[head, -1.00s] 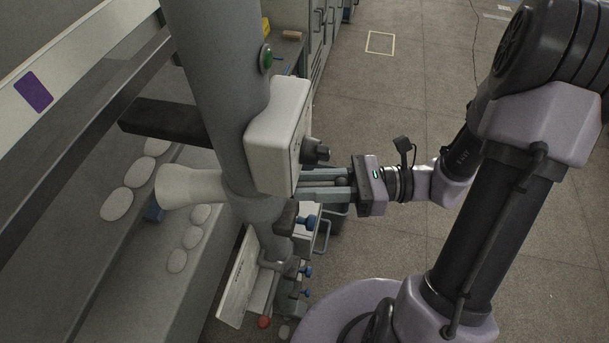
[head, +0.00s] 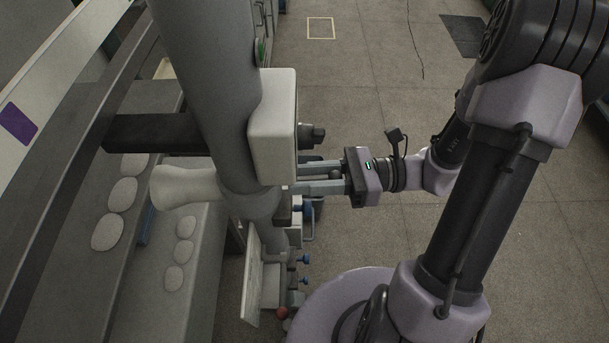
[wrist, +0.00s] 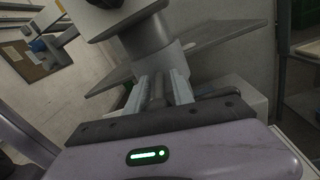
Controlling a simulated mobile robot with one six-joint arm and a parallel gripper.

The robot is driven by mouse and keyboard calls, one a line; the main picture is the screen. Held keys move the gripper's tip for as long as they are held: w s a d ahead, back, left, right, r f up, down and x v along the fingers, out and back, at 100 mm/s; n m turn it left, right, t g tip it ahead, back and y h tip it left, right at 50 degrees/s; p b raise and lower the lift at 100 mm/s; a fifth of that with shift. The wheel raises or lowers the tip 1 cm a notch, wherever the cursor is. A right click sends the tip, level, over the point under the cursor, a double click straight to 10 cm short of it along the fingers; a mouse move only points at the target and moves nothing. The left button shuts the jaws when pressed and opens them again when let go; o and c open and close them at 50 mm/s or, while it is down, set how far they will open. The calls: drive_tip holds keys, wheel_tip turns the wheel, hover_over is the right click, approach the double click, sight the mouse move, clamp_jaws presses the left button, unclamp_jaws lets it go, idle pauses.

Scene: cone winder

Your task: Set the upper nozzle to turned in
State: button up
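The upper nozzle appears to be the pale flared horn (head: 182,186) on the left side of a thick grey column. Its mouth points left, over the shelf side of the machine. My gripper (head: 298,180) is on the opposite side of the column, just below a white box, with its fingers pointing left. In the wrist view the two fingers (wrist: 158,90) lie on either side of a dark bar (wrist: 157,92) that runs toward a grey round body (wrist: 146,36). I cannot tell whether the fingers press on the bar. The fingertips are partly hidden by the column in the head view.
The white box (head: 273,127) with a black knob (head: 312,136) is right above my fingers. Several blue knobs (head: 304,258) and a red ball (head: 282,313) are below. Pale oval pieces (head: 122,194) lie on the shelves at left. Open floor (head: 380,90) is behind and to the right.

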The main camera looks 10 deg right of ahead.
idle(0.4)
drive_tip(key=s+d+p, duration=0.1)
drive_tip(key=s+d, duration=0.2)
drive_tip(key=d, duration=1.4)
drive_tip(key=shift+d, duration=0.15)
